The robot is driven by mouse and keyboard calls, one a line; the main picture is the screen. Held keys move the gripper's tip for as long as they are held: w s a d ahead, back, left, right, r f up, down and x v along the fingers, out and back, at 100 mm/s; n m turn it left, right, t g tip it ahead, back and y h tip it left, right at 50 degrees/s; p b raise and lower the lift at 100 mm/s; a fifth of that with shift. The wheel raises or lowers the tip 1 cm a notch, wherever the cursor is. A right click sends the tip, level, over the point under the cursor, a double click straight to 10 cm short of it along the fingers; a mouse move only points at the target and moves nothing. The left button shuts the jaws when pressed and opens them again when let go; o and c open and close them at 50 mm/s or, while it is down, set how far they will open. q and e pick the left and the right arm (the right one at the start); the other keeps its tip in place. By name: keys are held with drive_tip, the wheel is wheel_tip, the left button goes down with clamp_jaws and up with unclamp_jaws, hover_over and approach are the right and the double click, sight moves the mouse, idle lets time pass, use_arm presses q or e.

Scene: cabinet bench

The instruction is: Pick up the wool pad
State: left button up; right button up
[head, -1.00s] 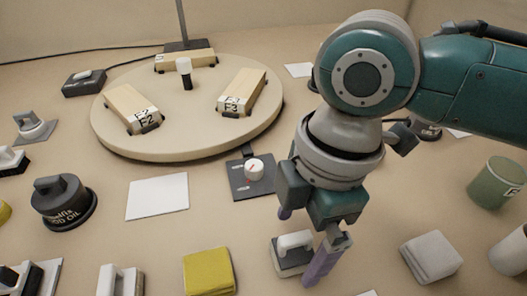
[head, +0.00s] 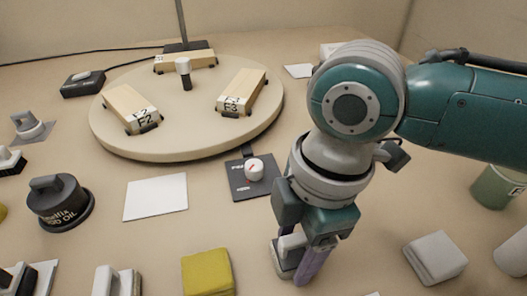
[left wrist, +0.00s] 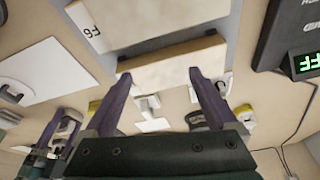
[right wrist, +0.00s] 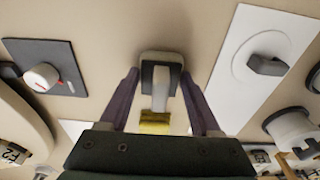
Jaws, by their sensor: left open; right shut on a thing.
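The wool pad, a small block with a grey base and a white handle (head: 287,262), stands on the bench at the lower middle of the head view. It also shows between the fingers in the right wrist view (right wrist: 160,58). My right gripper (head: 296,257) is down over it, shut on its white handle, with one purple finger on each side. The pad's base looks still at bench level; I cannot tell whether it is clear of the surface. My left gripper (left wrist: 160,85) is open and empty in the left wrist view, and is outside the head view.
A round turntable (head: 185,145) with wooden blocks stands behind. A dial box (head: 253,178) and white sheet (head: 155,197) lie nearer. A yellow block (head: 208,272) is left of the pad, a grey block (head: 435,257) right. A dark oil tin (head: 60,201) stands far left.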

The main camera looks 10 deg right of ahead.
sight(297, 237)
drive_tip(key=c, duration=0.4)
use_arm(q)
drive_tip(key=shift+r, duration=0.1)
use_arm(e)
drive_tip(key=shift+r, duration=0.1)
use_arm(q)
wheel_tip(297, 237, up, 6)
drive_tip(key=p, duration=0.6)
use_arm(e)
wheel_tip(297, 237, up, 20)
